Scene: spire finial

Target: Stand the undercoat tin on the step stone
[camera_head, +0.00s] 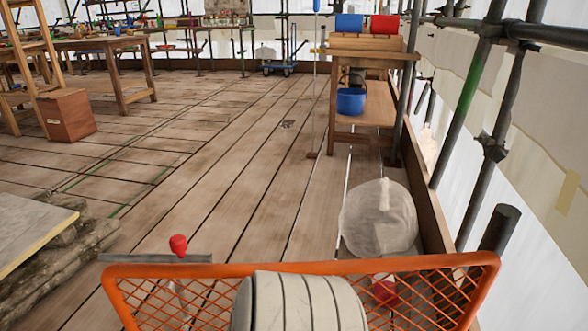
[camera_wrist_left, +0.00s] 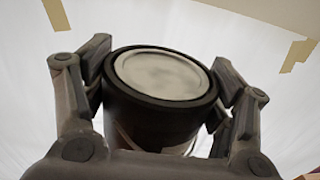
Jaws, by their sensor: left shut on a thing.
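In the left wrist view a dark tin (camera_wrist_left: 150,122) with a pale round lid sits between the fingers of my left gripper (camera_wrist_left: 162,88). The gripper is shut on the tin's sides, near its top. I take it to be the undercoat tin; no label is readable. The lid faces the camera at a slant. Behind it are only pale sheeting and tan tape. My left gripper does not show in the head view, and my right gripper shows in neither view. I cannot clearly identify the step stone; rough grey stone (camera_head: 75,255) lies at the left under a board.
An orange mesh frame (camera_head: 300,267) crosses the bottom of the head view. A pale round thing (camera_head: 375,225) stands beyond it. A wooden bench (camera_head: 362,55) carries blue and red bins, with a blue bucket (camera_head: 351,101) below. Scaffold poles line the right. Middle planks are clear.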

